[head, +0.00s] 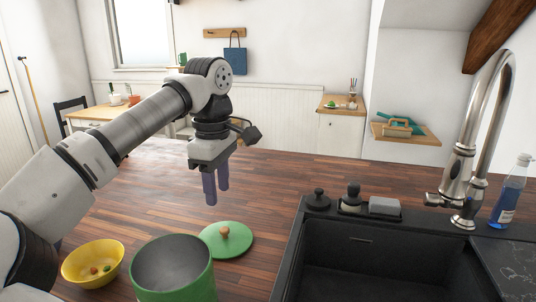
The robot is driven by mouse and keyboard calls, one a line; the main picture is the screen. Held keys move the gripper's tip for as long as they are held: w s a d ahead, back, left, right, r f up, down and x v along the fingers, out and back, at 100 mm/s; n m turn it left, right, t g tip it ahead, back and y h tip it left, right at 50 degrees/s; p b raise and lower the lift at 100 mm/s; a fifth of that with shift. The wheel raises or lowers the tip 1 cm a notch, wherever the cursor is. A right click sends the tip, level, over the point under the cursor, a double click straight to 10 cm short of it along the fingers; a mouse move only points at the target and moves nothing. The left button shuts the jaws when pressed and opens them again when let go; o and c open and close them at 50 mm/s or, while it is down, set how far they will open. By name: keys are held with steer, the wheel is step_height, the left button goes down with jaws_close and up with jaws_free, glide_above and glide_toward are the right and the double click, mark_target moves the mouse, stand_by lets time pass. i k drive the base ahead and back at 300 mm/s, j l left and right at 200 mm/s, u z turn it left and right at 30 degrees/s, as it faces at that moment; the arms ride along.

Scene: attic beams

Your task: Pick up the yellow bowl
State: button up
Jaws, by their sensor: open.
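The yellow bowl (76,277) sits on the wooden counter at the lower left of the head view, close to my arm. It holds a few small round things, one reddish and one green. My gripper (217,192) is up above the counter, to the right of and beyond the bowl. Its fingers point down, apart, with nothing between them. The bowl is not touched by the gripper.
A green pot (187,285) stands open just right of the bowl, and its green lid (226,241) lies on the counter behind it. A black sink (375,262) with a tall faucet (478,140) is at the right. The counter's middle (290,190) is clear.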

mark_target(98, 253)
steer(key=k, duration=0.9)
